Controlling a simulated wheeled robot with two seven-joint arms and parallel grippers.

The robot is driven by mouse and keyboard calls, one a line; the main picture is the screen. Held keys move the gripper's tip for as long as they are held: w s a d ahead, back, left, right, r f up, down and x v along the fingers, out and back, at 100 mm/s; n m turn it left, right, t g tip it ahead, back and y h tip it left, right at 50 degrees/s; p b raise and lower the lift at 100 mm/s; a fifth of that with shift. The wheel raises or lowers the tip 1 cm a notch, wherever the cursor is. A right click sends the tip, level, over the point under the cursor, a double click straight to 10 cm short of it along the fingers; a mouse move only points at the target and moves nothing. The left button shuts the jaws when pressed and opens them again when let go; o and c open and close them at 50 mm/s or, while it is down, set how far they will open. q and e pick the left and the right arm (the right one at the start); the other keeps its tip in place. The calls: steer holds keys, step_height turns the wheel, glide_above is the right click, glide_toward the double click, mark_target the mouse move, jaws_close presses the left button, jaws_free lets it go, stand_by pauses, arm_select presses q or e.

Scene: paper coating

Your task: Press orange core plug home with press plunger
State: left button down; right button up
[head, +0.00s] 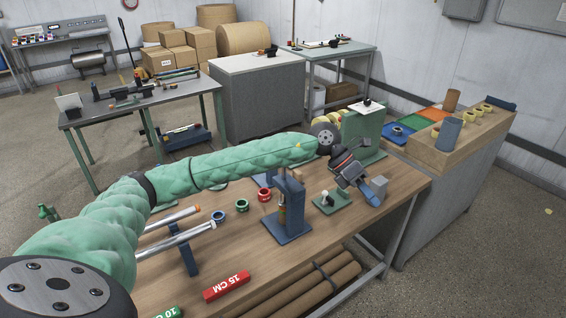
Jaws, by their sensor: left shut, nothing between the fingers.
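A blue press stand (291,188) stands upright on the wooden bench, with a dark blue base plate. A small brownish-orange cylinder (281,212) shows at its left side; I cannot tell whether it is the core plug or part of the press. Two silver rods lie at the left of the bench, one with an orange end (196,208). My left gripper (372,194) is shut and empty, tilted down over the bench's right part, to the right of the press and apart from it. My right gripper is not in view.
Green (242,205), red (264,195) and blue (218,217) rings lie left of the press. A red 15 CM block (226,287) lies near the front. A green upright panel (364,136) stands behind the gripper.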

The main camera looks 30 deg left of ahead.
arm_select(q)
steer(key=shift+s+d+r+h, duration=0.1)
steer(key=shift+s+d+h, duration=0.1)
steer(key=shift+d, duration=0.2)
steer(key=shift+s+d+r+h, duration=0.1)
steer(key=shift+d+h, duration=0.1)
steer(key=shift+d, duration=0.15)
steer(key=shift+f, duration=0.1)
stand_by(0.4)
